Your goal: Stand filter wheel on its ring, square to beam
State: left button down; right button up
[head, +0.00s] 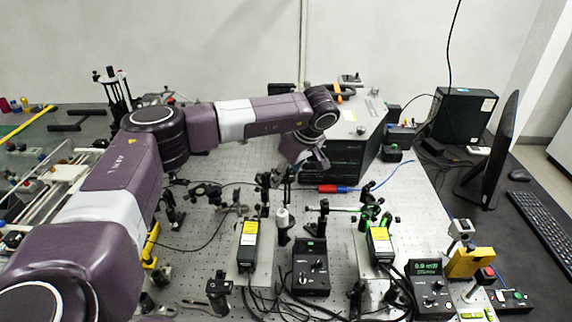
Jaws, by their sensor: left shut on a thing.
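My left gripper (309,163) points down beside the front of the large dark box instrument, above the perforated optical bench (225,168). It is shut on a small dark thing at its tips, which I take to be the filter wheel; its outline is mostly hidden by the fingers and the dark background. I cannot tell its tilt or whether it touches the bench. The ring is too small to pick out among the dark posted mounts (265,185) just below and left of the gripper. My right gripper is not in view.
The large dark instrument (345,160) stands behind and right of the gripper. A red and blue cable connector (335,188) lies close by. Two yellow-labelled boxes (248,240) (380,243), controllers (311,268) and cables crowd the front. A monitor (493,150) stands at right.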

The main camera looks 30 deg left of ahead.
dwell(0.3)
pick_arm(q)
jog(key=c, duration=1.2)
grip_release()
jog(key=shift+d, duration=0.1)
jog(key=shift+r, duration=0.1)
jog(key=shift+d+r, duration=0.1)
jog(key=shift+r, duration=0.1)
jog(key=b+v, duration=0.3)
jog(key=v, duration=0.8)
jog(key=shift+s+d+r+b, duration=0.15)
jog(key=shift+r+b, duration=0.1)
jog(key=shift+b, duration=0.15)
